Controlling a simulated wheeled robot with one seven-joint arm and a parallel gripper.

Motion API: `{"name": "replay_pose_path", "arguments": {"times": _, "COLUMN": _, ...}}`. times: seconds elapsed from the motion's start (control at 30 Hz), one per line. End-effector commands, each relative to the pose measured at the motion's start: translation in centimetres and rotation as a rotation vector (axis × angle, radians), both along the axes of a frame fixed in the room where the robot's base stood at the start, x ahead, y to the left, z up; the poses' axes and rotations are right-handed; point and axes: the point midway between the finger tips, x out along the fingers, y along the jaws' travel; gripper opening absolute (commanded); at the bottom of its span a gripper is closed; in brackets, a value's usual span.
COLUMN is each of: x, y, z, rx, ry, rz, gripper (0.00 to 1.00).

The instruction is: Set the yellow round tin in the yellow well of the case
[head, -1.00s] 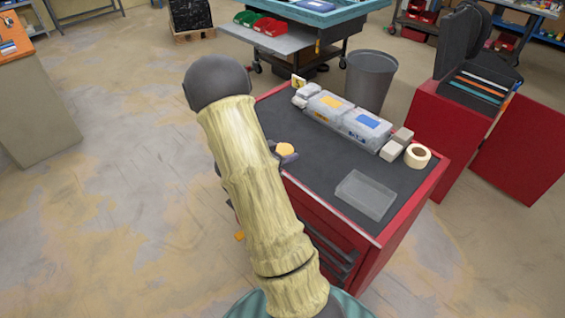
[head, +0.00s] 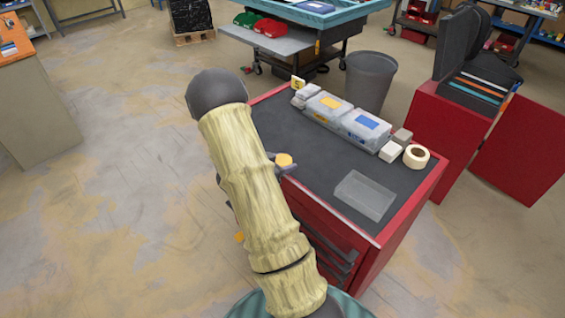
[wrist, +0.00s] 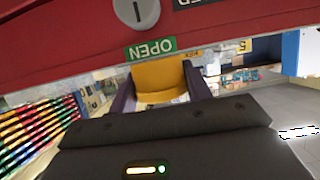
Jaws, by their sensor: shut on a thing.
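The yellow round tin (head: 284,159) is at my gripper, beside the near left edge of the red cabinet's dark top. In the wrist view my gripper (wrist: 160,88) is shut on the yellow tin (wrist: 160,78), with one dark finger on each side of it. In the head view my arm hides most of the gripper. Two pale grey boxes stand on the cabinet, one with a yellow patch (head: 330,103) and one with a blue patch (head: 367,122). I cannot tell whether either is the case, and no yellow well shows clearly.
The red cabinet (head: 372,240) has a dark top (head: 300,140). A clear tray (head: 365,195), a tape roll (head: 416,156) and small pale blocks (head: 391,151) stand on it. The top's left middle is bare. A grey bin (head: 370,80) stands behind. The wrist view shows a red panel with an OPEN label (wrist: 150,49).

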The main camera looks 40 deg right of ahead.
Motion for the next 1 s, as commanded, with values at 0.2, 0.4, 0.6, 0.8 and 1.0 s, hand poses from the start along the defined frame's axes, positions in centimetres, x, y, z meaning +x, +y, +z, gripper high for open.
{"name": "replay_pose_path", "arguments": {"times": 0.2, "x": 0.0, "y": 0.0, "z": -0.2, "rx": 0.0, "ry": 0.001, "rz": 0.0, "gripper": 0.71}}
{"name": "replay_pose_path", "arguments": {"times": 0.4, "x": 0.0, "y": 0.0, "z": -0.2, "rx": 0.0, "ry": 0.001, "rz": 0.0, "gripper": 0.71}}
{"name": "replay_pose_path", "arguments": {"times": 0.6, "x": 0.0, "y": 0.6, "z": 0.3, "rx": 0.0, "ry": -0.001, "rz": 0.002, "gripper": 0.71}}
{"name": "replay_pose_path", "arguments": {"times": 0.8, "x": -0.1, "y": 3.4, "z": 1.4, "rx": 0.0, "ry": -0.001, "rz": 0.005, "gripper": 0.71}}
{"name": "replay_pose_path", "arguments": {"times": 1.0, "x": -0.4, "y": 7.1, "z": 3.0, "rx": 0.0, "ry": -0.002, "rz": 0.004, "gripper": 0.71}}
